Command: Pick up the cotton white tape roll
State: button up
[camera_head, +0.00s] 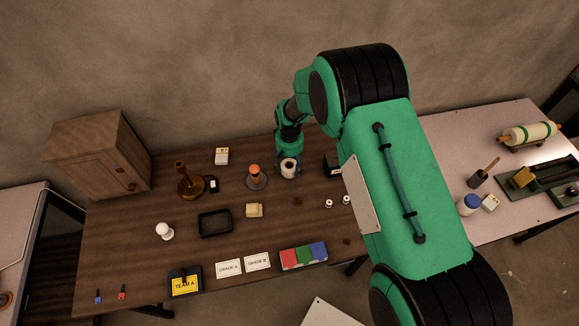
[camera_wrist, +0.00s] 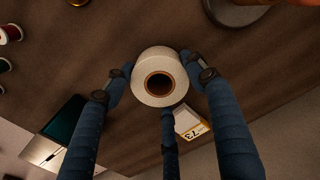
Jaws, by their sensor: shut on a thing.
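The white tape roll (camera_head: 289,167) is near the back middle of the brown table in the head view. In the wrist view the roll (camera_wrist: 159,77) shows its round end with a dark hole in a brown core. My gripper (camera_wrist: 160,80) has its blue padded fingers on the left and right sides of the roll, with a third finger below it. The gripper is shut on the roll. In the head view my gripper (camera_head: 289,160) reaches down from above. I cannot tell whether the roll is clear of the tabletop.
An orange-topped stand (camera_head: 256,177) is close left of the roll. A dark box (camera_head: 331,165) is close to its right. Small spools (camera_head: 329,203), a cream block (camera_head: 255,210) and a black tray (camera_head: 215,222) lie nearer the front. A yellow-and-white box (camera_wrist: 190,122) is near the fingers.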

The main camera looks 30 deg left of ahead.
notch_tip(320, 180, up, 10)
jog(key=shift+f, duration=0.2)
